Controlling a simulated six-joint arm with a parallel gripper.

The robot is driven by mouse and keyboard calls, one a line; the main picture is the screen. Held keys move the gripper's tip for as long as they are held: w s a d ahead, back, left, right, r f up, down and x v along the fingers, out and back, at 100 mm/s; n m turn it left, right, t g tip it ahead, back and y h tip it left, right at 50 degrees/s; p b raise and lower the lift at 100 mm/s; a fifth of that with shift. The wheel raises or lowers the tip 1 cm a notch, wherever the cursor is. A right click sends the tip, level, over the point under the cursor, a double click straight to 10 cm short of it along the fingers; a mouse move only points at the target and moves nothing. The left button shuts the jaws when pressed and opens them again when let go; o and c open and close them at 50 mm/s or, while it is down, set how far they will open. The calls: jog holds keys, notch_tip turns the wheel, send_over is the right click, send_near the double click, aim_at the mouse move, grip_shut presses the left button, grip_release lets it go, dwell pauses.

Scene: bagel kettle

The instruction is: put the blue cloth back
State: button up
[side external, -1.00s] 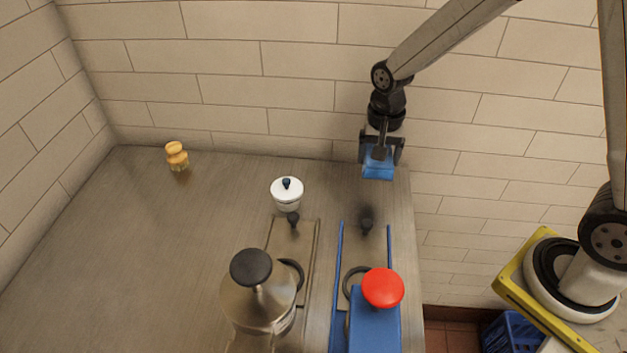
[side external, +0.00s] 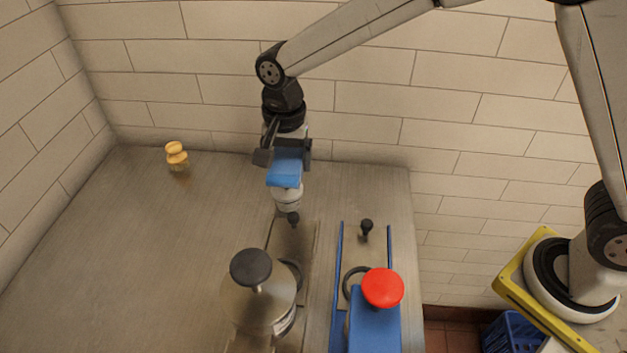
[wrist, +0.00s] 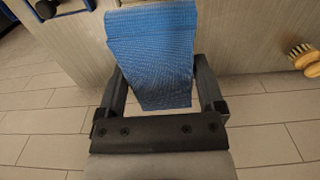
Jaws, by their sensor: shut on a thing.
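The blue cloth (side external: 285,172) is a folded, textured pad. It is held up above the counter, in front of the small white pot in the side external view. My gripper (side external: 283,155) is shut on it. In the wrist view the blue cloth (wrist: 152,55) sticks out between the two fingers of my gripper (wrist: 158,92). The white pot (side external: 287,199) is partly hidden behind the cloth and gripper; its lid cannot be seen.
A wooden brush (side external: 177,154) stands at the back left; it also shows in the wrist view (wrist: 304,58). The counter's left side (side external: 110,250) is clear.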

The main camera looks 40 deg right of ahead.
jog(key=w+a+f, duration=0.3)
jog(key=w+f, duration=0.1)
jog(key=w, duration=0.4)
send_over(241, 189)
jog(key=shift+s+d+f, duration=0.1)
jog(key=shift+f, duration=1.3)
jog(key=shift+s+f, duration=0.1)
jog(key=shift+f, duration=1.25)
jog(key=shift+w+f, duration=0.2)
jog(key=shift+f, duration=1.55)
jog(key=shift+f, duration=0.1)
jog(key=o, duration=0.9)
